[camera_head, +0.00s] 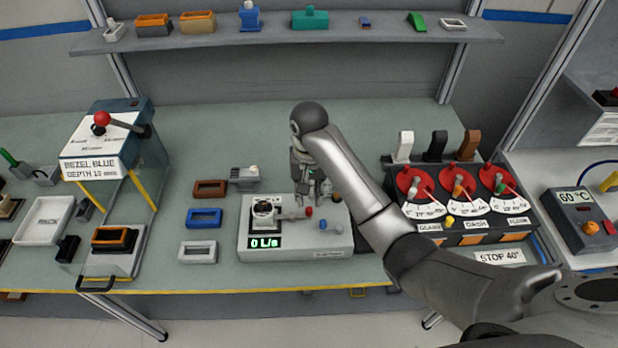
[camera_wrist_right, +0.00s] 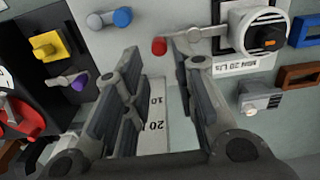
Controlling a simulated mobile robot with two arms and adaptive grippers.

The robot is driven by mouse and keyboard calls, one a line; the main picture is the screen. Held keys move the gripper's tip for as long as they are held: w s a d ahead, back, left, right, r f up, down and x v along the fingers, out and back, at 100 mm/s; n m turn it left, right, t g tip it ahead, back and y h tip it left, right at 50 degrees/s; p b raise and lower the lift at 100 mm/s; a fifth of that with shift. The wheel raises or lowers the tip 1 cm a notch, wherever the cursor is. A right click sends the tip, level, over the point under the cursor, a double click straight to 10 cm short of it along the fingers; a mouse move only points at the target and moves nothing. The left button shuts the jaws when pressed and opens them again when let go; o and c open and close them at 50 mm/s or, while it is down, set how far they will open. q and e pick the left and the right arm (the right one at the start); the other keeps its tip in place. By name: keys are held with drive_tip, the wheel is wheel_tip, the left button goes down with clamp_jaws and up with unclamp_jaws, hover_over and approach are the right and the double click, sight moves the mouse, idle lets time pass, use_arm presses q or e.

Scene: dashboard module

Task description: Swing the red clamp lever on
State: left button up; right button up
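The red clamp lever is a grey rod with a red tip (camera_head: 309,211) on the light grey test module (camera_head: 285,246), beside the white round fan fixture (camera_head: 264,208). Its red tip also shows in the right wrist view (camera_wrist_right: 159,46), with the grey rod running right towards the fan fixture. My right gripper (camera_head: 306,192) is above the back of the module, pointing down. In the wrist view the right gripper (camera_wrist_right: 157,68) is open and empty, and the red tip appears beyond its fingertips, between them in the picture. I cannot tell the exact distance. My left gripper is not in view.
A blue-tipped lever (camera_head: 323,225) sits right of the red one on the module. The module display (camera_head: 265,243) reads 0 L/s. Brown (camera_head: 210,188), blue (camera_head: 204,217) and white (camera_head: 198,252) frames lie to the left. A dial unit (camera_head: 460,205) stands right, behind my forearm.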

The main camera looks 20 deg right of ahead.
wheel_tip(320, 180, up, 7)
drive_tip(key=shift+f, duration=0.2)
idle(0.3)
idle(0.3)
